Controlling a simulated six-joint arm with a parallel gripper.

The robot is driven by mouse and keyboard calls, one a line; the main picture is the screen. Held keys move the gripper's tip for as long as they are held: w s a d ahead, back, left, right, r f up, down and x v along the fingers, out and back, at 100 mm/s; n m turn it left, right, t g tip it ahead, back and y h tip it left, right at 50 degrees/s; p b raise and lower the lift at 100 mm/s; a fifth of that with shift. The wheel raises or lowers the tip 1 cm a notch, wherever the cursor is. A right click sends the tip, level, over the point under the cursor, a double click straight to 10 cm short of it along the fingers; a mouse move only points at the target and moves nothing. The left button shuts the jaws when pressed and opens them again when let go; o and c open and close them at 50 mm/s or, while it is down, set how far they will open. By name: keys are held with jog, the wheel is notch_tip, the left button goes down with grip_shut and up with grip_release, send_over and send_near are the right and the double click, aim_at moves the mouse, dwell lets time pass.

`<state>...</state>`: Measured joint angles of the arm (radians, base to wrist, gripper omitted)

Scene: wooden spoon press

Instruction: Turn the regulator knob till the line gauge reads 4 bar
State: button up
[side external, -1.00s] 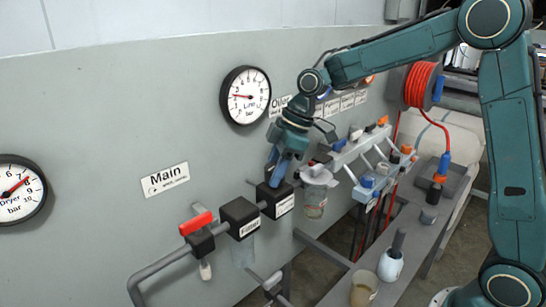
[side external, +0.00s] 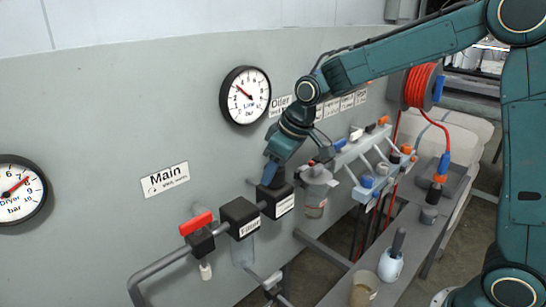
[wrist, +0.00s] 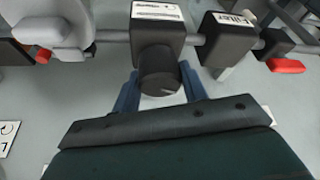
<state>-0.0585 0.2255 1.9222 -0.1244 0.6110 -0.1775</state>
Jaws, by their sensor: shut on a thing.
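The regulator is a black block (side external: 280,204) with a white label on the pipe. Its dark round knob (wrist: 160,80) shows in the wrist view. My gripper (wrist: 158,92) is shut on the knob, with one blue finger on each side. In the side view my gripper (side external: 271,176) points down onto the top of the block, and the knob is mostly hidden there. The line gauge (side external: 245,95) is a round white dial with a black rim on the wall. Its red needle points to the upper left; the figures are too small to read surely.
Left of the regulator are the filter block (side external: 240,217) and a red-handled valve (side external: 196,224). Right of it hangs a lubricator bowl (side external: 316,190), close to my gripper. The dryer gauge (side external: 18,190) is at far left. A rail of couplings (side external: 360,160) stands to the right.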

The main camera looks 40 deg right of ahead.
jog(key=shift+m+h, duration=0.5)
jog(key=shift+m, duration=0.8)
jog(key=shift+r, duration=0.1)
jog(key=o, duration=1)
jog(key=v, duration=1.3)
jog(key=shift+s+r, duration=0.3)
